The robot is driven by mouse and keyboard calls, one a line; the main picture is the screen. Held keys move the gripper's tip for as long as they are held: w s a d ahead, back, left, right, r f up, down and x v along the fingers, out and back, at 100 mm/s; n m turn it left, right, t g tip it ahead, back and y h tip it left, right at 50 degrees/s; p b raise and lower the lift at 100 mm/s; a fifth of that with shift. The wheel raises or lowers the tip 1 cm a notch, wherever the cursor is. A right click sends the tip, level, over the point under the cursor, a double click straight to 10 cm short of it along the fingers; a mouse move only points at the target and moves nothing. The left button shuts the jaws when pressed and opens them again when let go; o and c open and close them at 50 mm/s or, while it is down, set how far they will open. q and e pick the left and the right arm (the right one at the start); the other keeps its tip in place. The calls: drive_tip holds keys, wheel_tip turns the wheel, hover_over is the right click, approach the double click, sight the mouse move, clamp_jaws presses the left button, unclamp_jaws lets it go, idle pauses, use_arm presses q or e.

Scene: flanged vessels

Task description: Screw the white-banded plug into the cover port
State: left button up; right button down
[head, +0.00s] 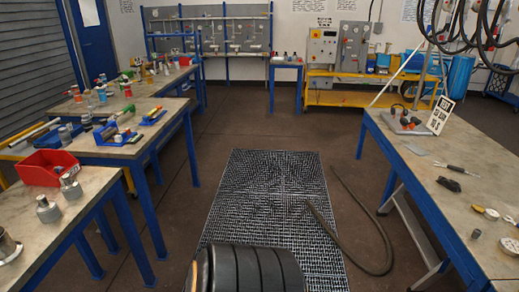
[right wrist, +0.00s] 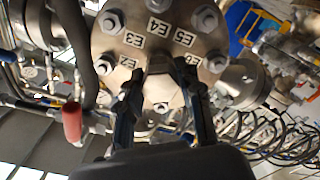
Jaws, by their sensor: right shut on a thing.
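In the right wrist view, my right gripper (right wrist: 160,88) is shut on a pale metal plug (right wrist: 162,92), with one finger on each side of it. The plug is in front of the middle of a round metal cover (right wrist: 132,42). The cover has large hex bolts around its rim and white labels such as E3, E4 and E5. I cannot make out the plug's white band. The port is hidden behind the plug and fingers, so I cannot tell how deep the plug sits. My left gripper is not in view.
Around the cover are a red handle (right wrist: 72,122), a dark hose (right wrist: 82,45), another flanged vessel (right wrist: 240,82) and looped cables (right wrist: 265,138). In the head view, workbenches (head: 125,145) stand left, a bench (head: 440,190) stands right, and a hose (head: 365,225) lies by the floor grating (head: 265,185).

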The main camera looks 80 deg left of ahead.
drive_tip(key=c, duration=0.8)
unclamp_jaws()
drive_tip(key=shift+s+f, duration=0.1)
drive_tip(key=shift+s, duration=0.1)
drive_tip(key=v, duration=1.1)
drive_tip(key=shift+s+a, duration=0.2)
drive_tip(key=shift+s, duration=0.1)
drive_tip(key=s+a+f+g+y, duration=0.1)
drive_tip(key=s+a+f+g, duration=0.3)
drive_tip(key=f, duration=0.8)
drive_tip(key=s+a+f+m+g+y, duration=0.1)
drive_tip(key=s+a+f+g, duration=0.1)
drive_tip(key=s+f, duration=0.65)
drive_tip(key=s+a+f+g+y, duration=0.1)
drive_tip(key=s+a+f+g, duration=0.15)
drive_tip(key=f, duration=1.15)
drive_tip(key=s+a+f+g, duration=0.1)
drive_tip(key=s+f, duration=0.4)
drive_tip(key=s, duration=0.5)
drive_tip(key=s+a+f+m+g, duration=0.1)
drive_tip(key=s+f+g, duration=0.3)
drive_tip(key=s, duration=0.6)
drive_tip(key=s+a+f+g+y, duration=0.1)
drive_tip(key=s+a+f+g, duration=0.1)
drive_tip(key=s+f, duration=0.5)
drive_tip(key=s+g, duration=0.1)
drive_tip(key=s, duration=0.3)
drive_tip(key=shift+f, duration=0.35)
